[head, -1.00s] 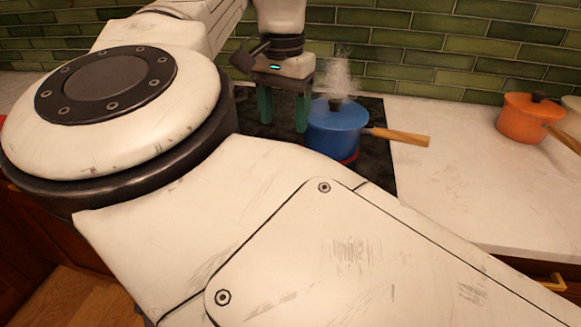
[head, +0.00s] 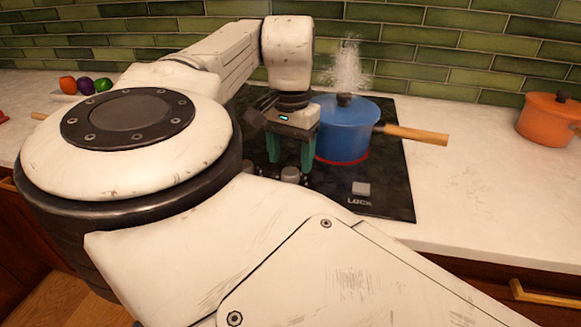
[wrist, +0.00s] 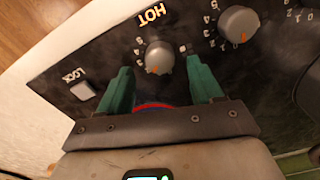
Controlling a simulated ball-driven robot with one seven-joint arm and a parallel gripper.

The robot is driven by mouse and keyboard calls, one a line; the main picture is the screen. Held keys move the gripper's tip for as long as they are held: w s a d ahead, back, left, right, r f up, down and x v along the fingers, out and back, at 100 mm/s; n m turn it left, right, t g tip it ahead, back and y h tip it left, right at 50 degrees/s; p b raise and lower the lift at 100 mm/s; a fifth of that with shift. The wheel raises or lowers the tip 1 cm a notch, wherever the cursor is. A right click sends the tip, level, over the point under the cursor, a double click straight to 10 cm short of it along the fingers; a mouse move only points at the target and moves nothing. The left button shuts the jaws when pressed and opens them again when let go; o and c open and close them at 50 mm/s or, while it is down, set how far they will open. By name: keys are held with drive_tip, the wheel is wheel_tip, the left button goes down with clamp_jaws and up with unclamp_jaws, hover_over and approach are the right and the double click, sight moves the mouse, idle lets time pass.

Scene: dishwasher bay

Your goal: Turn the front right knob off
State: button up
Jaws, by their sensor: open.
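In the wrist view a round grey knob (wrist: 159,58) with an orange mark sits beside the word HOT. It is the knob nearest the LOCK button, and its mark points toward my gripper's side of the picture. My gripper (wrist: 156,66) is open, with one green finger on each side of the knob in that picture; I see no contact. In the head view my gripper (head: 291,163) points down over the cooktop's front, left of the blue pot (head: 343,133), and the knob (head: 290,174) shows between and just below the fingertips. A red glowing ring lies under the pot.
A second knob (wrist: 238,23) stands to the right in the wrist view. The LOCK button (head: 361,188) is at the cooktop's front right. The pot steams and its wooden handle (head: 415,135) sticks out right. An orange pot (head: 548,120) stands on the right counter, clear in between.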

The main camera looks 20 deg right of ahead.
drive_tip(key=shift+f, duration=1.5)
drive_tip(key=c, duration=1)
